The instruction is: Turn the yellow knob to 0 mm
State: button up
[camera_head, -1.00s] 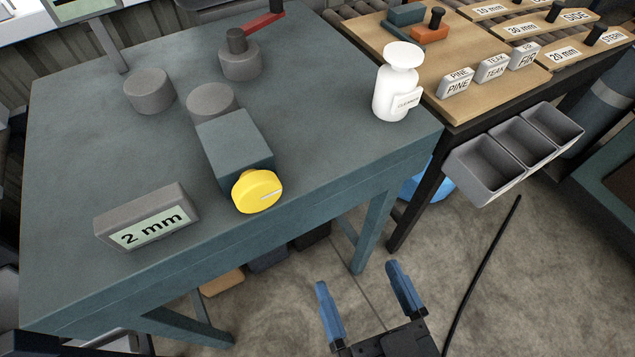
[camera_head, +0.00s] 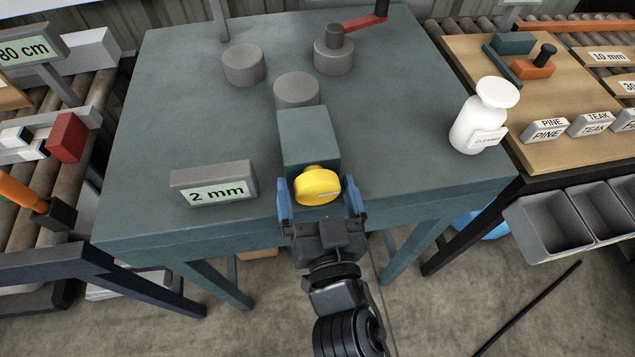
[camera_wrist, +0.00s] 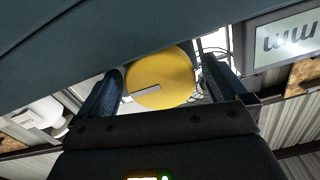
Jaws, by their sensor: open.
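The yellow knob (camera_head: 316,187) sits on the front face of a teal box (camera_head: 308,138) at the table's front edge. A pale mark line shows on its face; it also fills the middle of the wrist view (camera_wrist: 160,78). A grey display (camera_head: 214,187) left of it reads "2 mm". My gripper (camera_head: 321,197) is open, with one blue finger on each side of the knob. In the head view I cannot tell whether the fingers touch it. In the wrist view a gap shows on the right.
The teal table (camera_head: 190,100) also bears grey cylinders (camera_head: 243,65), a red crank (camera_head: 364,22) and a white bottle (camera_head: 480,118). A roller conveyor (camera_head: 60,120) stands left. A wooden board (camera_head: 570,80) with labelled blocks and grey bins (camera_head: 545,225) are right.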

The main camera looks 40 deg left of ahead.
jog(key=shift+w+a, duration=0.15)
jog(key=c, duration=1)
jog(key=shift+r+n+p, duration=0.1)
jog(key=shift+n+p, duration=0.6)
jog(key=shift+n, duration=0.5)
jog(key=shift+n+p, duration=0.3)
jog(key=shift+n, duration=0.8)
jog(key=o, duration=1)
